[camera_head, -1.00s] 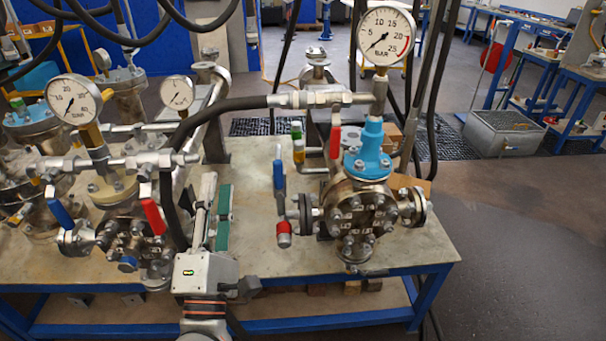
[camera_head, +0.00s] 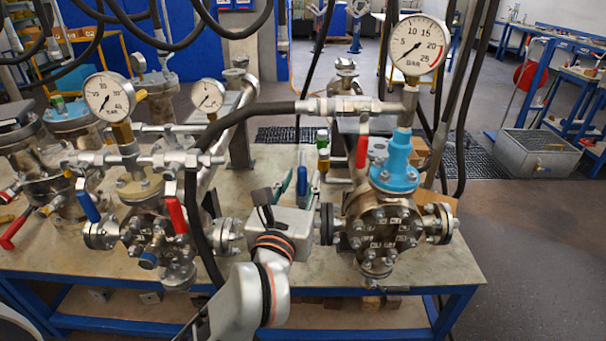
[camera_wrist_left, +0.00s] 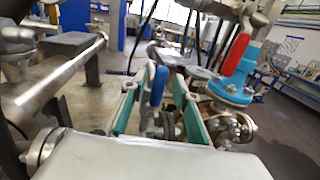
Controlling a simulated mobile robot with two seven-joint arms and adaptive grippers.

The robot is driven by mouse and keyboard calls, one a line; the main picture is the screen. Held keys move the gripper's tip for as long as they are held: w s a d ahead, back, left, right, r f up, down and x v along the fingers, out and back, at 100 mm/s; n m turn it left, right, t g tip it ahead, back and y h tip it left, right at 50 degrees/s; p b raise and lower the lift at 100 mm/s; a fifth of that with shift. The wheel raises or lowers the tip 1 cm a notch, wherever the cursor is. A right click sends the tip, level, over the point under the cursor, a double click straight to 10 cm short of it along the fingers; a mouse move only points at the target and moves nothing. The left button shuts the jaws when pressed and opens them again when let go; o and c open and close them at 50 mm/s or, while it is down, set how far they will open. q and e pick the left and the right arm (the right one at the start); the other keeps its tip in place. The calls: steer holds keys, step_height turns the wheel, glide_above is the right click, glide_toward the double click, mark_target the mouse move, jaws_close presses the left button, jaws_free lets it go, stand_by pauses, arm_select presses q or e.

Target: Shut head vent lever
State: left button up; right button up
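The flanged vessel (camera_head: 382,226) on the bench has a blue-handled lever (camera_head: 303,180) on its left side and a red-handled lever (camera_head: 361,151) near its top. Which one is the head vent lever I cannot tell. My left gripper (camera_head: 301,186) is open, its green-lined fingers reaching away from me on either side of the blue lever. In the left wrist view the blue lever (camera_wrist_left: 159,85) stands upright between the fingers (camera_wrist_left: 158,108), with gaps showing. The red lever (camera_wrist_left: 236,55) is to their right. My gripper body hides the lower valve. My right gripper is not in view.
A black hose (camera_head: 245,110) arches over beside my left arm to the vessel's top pipe. A second vessel with gauges and a red lever (camera_head: 176,215) stands at the left. A pressure gauge (camera_head: 418,45) rises above the right vessel. The bench's front right top (camera_head: 455,265) is clear.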

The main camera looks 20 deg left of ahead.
arm_select(q)
steer(key=shift+w+a, duration=0.1)
steer(key=shift+w, duration=0.95)
jaws_close()
